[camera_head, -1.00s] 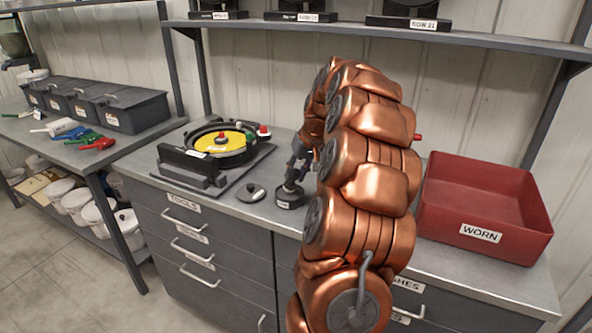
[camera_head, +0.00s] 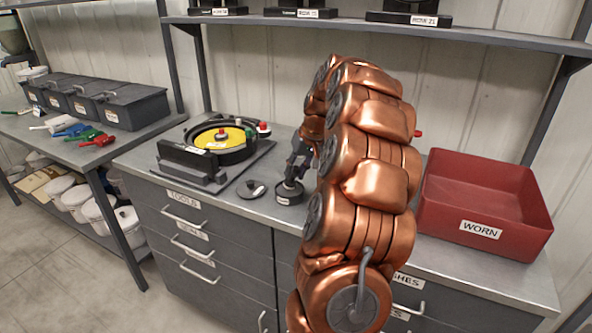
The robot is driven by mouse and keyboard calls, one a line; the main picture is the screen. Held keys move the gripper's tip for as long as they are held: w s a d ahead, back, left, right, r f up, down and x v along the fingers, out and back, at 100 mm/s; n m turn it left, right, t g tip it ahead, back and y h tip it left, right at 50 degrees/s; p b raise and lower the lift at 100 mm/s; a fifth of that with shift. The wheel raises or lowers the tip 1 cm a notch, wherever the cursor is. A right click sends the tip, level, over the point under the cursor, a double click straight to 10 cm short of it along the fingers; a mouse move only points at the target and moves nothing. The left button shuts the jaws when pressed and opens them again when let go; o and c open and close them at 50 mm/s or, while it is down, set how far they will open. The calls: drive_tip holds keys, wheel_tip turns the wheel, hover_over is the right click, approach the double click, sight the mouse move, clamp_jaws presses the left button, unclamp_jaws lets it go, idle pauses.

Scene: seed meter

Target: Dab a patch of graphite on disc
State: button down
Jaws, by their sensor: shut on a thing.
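The yellow disc (camera_head: 232,137) lies flat in the round black housing of the seed meter on the counter, with a red knob at its middle. A small dark pot (camera_head: 289,194) with a pale label stands to the right of the meter. A dark round lid (camera_head: 249,190) lies on the counter to the left of the pot. My gripper (camera_head: 293,177) points down right over the pot. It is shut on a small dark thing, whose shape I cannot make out. Its lower end is at or in the pot's mouth; I cannot tell whether it touches.
A red bin (camera_head: 484,242) marked WORN stands at the right end of the counter. My copper arm hides the counter's middle. A shelf (camera_head: 380,33) runs above the counter. The left bench holds grey boxes (camera_head: 135,110) and several coloured scoops (camera_head: 100,140).

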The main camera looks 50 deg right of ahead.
sight(296, 167)
drive_tip(key=shift+f+b, duration=0.45)
drive_tip(key=shift+f, duration=0.05)
idle(2.0)
drive_tip(key=shift+r, duration=0.1)
drive_tip(key=shift+r+p, duration=0.9)
drive_tip(key=shift+r, duration=2.6)
